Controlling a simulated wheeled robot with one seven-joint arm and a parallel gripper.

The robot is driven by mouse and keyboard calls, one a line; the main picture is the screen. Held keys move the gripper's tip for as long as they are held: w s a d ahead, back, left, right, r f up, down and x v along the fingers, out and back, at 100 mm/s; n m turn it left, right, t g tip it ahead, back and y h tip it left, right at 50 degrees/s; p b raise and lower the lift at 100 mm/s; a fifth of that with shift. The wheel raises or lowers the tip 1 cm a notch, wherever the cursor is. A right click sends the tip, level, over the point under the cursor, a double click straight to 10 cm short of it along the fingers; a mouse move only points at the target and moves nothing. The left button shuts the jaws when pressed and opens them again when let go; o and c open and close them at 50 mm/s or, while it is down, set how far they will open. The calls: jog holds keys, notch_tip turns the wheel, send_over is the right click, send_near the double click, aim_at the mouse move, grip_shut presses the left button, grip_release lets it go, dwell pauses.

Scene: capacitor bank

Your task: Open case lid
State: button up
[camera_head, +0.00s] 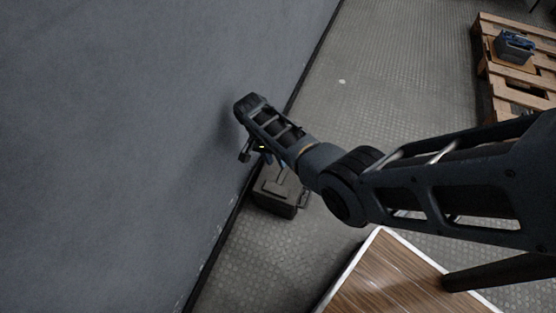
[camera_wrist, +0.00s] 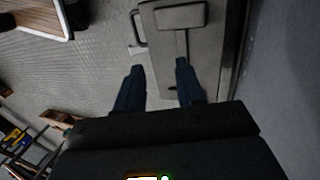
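The dark grey case (camera_head: 276,199) stands on the floor against the wall, partly hidden by my arm in the head view. Its lid looks shut. In the wrist view the case (camera_wrist: 213,55) lies at the top, with a raised panel on its top and a handle (camera_wrist: 138,29) on its left side. My gripper (camera_wrist: 159,70) is open, its two blue fingers apart with nothing between them. The fingers point toward the case; the gap to it is hard to judge. In the head view my gripper (camera_head: 272,161) is mostly hidden under the arm, above the case.
A large grey wall (camera_head: 130,130) rises right beside the case. A wood-topped table (camera_head: 400,285) with a white edge is at the lower right. A wooden pallet (camera_head: 488,75) carrying a blue-grey object (camera_head: 514,47) is at the upper right. Textured floor (camera_head: 390,75) between is clear.

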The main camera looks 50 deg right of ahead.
jog(key=shift+w+a+r+p, duration=0.15)
jog(key=shift+w+r+p, duration=0.1)
jog(key=shift+w+r, duration=0.35)
jog(key=shift+w+a+r+p, duration=0.25)
jog(key=shift+w+r, duration=0.2)
jog(key=shift+r, duration=0.4)
jog(key=shift+w+a+r+p, duration=0.1)
jog(key=shift+w+r+p, duration=0.2)
jog(key=shift+w+r, duration=0.3)
jog(key=shift+r, duration=0.2)
